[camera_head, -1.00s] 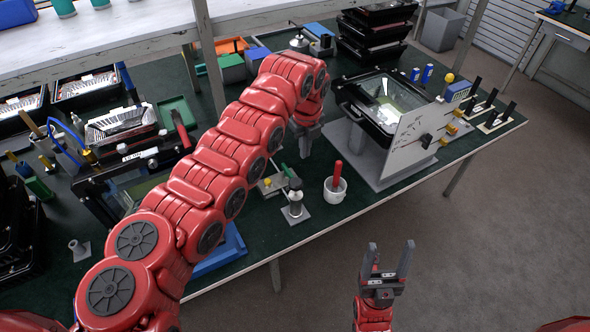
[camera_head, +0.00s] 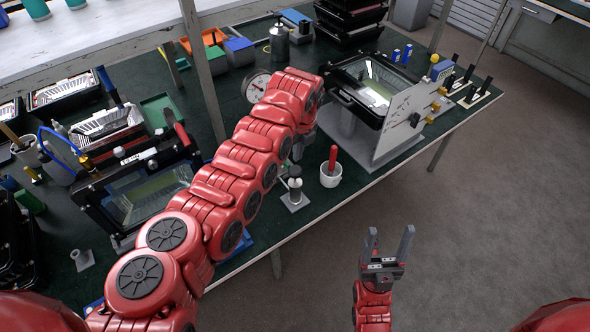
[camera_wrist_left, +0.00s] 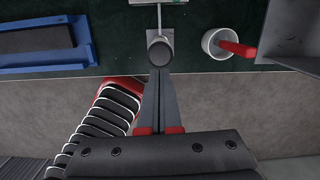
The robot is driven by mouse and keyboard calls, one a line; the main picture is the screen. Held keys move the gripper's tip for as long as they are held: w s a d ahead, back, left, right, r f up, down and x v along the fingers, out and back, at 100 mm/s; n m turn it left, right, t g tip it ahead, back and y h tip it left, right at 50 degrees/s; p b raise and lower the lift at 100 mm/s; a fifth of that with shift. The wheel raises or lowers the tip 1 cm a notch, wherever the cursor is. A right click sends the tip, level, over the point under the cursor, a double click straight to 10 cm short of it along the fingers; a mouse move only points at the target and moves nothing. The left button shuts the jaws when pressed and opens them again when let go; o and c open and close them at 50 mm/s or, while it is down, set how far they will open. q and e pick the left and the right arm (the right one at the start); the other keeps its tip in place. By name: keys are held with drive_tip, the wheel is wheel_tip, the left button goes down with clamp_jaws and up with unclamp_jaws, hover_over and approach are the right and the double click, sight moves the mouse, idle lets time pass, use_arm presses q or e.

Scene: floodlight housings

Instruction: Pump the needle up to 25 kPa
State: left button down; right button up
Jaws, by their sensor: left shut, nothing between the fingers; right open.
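A round white dial gauge (camera_head: 256,85) stands behind my left arm in the head view; its needle is too small to read. A small pump-like device with a dark knob (camera_head: 294,171) stands on a square plate (camera_head: 296,201) near the table's front edge. My left gripper (camera_head: 298,152), partly hidden by its arm, is just above and behind this knob. In the left wrist view the shut, empty fingers (camera_wrist_left: 160,75) point at the round dark knob (camera_wrist_left: 160,50); I cannot tell whether they touch it. My right gripper (camera_head: 389,234) is open and empty, beyond the table's front edge.
A white cup (camera_head: 331,176) with a red-handled tool stands right of the knob. A floodlight housing (camera_head: 365,90) and upright panel (camera_head: 405,120) stand further right. A framed housing (camera_head: 145,190) lies left. A blue tray (camera_wrist_left: 85,55) is left of the fingers.

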sight(297, 172)
use_arm(q)
drive_tip(key=shift+w+a+f+b, duration=0.1)
drive_tip(key=shift+f+b, duration=0.6)
drive_tip(key=shift+f, duration=0.7)
drive_tip(key=shift+w+a+f+b, duration=0.1)
drive_tip(key=shift+f+b, duration=0.55)
drive_tip(key=shift+f, duration=0.7)
wheel_tip(297, 172, down, 4)
drive_tip(key=b, duration=0.3)
drive_tip(key=shift+s+f, duration=0.1)
drive_tip(key=shift+f, duration=0.1)
drive_tip(key=shift+r, duration=0.2)
drive_tip(key=s+d+p, duration=0.1)
drive_tip(key=p, duration=0.1)
drive_tip(key=s+d+r+p, duration=0.1)
drive_tip(key=p, duration=0.2)
drive_tip(key=shift+s+p, duration=0.1)
drive_tip(key=shift+p, duration=0.25)
